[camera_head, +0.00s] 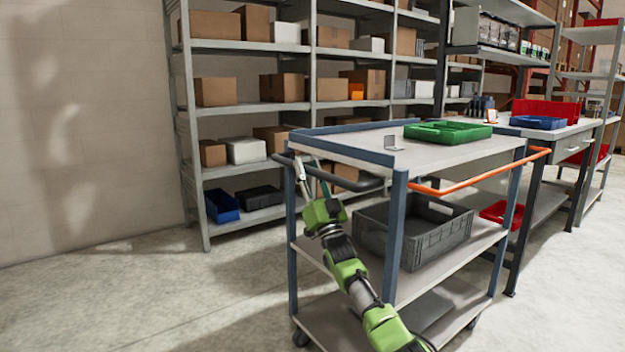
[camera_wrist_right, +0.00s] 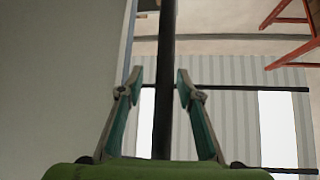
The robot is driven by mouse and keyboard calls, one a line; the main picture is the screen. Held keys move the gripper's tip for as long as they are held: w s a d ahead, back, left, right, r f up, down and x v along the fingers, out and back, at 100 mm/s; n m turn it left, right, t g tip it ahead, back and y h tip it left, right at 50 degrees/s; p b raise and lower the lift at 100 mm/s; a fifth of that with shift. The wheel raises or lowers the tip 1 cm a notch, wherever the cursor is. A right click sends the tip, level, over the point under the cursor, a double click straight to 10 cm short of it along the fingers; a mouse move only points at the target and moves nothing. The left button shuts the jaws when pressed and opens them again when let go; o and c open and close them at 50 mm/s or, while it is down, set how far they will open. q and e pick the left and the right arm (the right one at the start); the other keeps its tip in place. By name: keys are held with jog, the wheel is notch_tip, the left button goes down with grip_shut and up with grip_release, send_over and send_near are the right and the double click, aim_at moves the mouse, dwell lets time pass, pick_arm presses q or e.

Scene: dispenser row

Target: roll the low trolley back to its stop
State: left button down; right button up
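The trolley (camera_head: 300,255) stands in front of me, with blue-grey posts and several grey shelves on castors. A dark push handle (camera_head: 365,184) runs along its near left end. An orange bar (camera_head: 475,184) is along its right side. My right gripper (camera_head: 311,170) is at the left part of the dark handle. In the right wrist view its two fingers (camera_wrist_right: 158,85) are spread, with the dark handle bar (camera_wrist_right: 164,60) between them. A gap shows on the left of the bar and a narrow one on the right. My left gripper is not in view. No stop can be made out.
A green tray (camera_head: 447,132) and a small grey bracket (camera_head: 392,143) are on the trolley's top. A grey crate (camera_head: 440,243) sits on its middle shelf. Racks with boxes (camera_head: 215,92) stand behind. A workbench (camera_head: 560,130) is at the right. The floor at left (camera_head: 130,290) is clear.

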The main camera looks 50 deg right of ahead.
jog(key=v, duration=1.2)
jog(key=shift+d, duration=0.15)
